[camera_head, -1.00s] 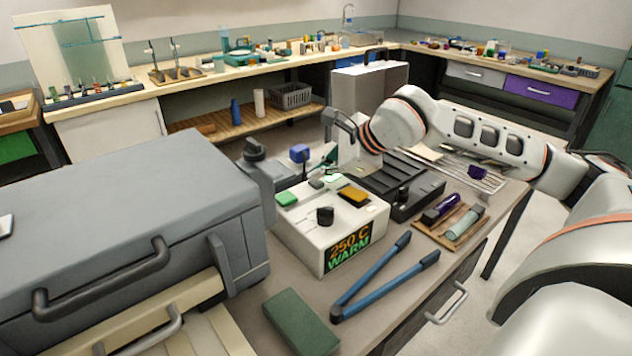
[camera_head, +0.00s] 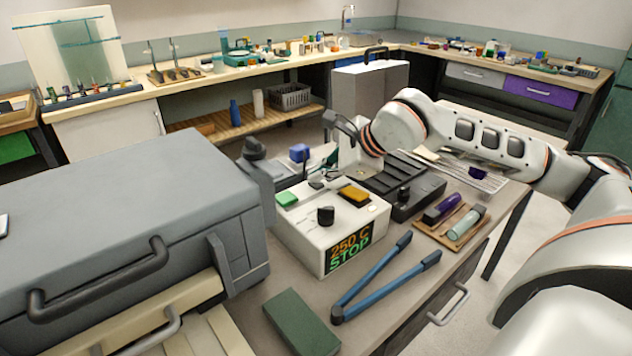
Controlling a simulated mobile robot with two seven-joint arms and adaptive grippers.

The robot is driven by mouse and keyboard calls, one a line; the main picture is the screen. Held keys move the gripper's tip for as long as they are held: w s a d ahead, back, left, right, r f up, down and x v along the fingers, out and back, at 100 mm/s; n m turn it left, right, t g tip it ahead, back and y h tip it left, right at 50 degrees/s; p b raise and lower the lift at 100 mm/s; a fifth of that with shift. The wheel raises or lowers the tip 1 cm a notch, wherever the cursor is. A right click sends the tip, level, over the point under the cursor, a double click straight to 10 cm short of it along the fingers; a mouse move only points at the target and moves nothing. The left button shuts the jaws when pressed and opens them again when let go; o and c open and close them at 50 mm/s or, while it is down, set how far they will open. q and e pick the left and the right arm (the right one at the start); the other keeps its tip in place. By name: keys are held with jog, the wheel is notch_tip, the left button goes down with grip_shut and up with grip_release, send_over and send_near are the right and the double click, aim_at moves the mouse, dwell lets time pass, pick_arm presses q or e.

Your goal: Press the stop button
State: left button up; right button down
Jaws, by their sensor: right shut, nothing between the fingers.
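A white control box (camera_head: 303,238) stands on the bench near the middle. Its front display (camera_head: 349,252) reads "250 C" in orange and "STOP" in green. On top are a green button (camera_head: 287,200), an orange-yellow button (camera_head: 354,194) and a black knob (camera_head: 326,215). No button label is legible. My left gripper is not in view.
A large grey lidded machine (camera_head: 130,210) fills the left. Blue-handled tongs (camera_head: 375,287) and a dark green block (camera_head: 301,322) lie in front of the box. A tray (camera_head: 428,233) with purple and pale green tubes and a black device (camera_head: 412,205) stand to the right.

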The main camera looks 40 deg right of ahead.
aim_at(319, 184)
dwell(0.5)
jog(key=shift+r+p, duration=0.4)
jog(key=shift+r, duration=0.5)
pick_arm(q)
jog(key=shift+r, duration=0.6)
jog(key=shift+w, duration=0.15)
pick_arm(e)
jog(key=shift+f, duration=0.1)
jog(key=shift+r+p, duration=0.5)
jog(key=shift+r, duration=0.2)
jog(key=shift+r+p, duration=1.3)
jog(key=shift+r, duration=0.65)
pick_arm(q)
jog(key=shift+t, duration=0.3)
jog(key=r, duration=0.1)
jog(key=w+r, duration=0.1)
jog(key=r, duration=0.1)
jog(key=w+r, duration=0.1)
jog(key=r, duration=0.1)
pick_arm(e)
jog(key=shift+f, duration=0.1)
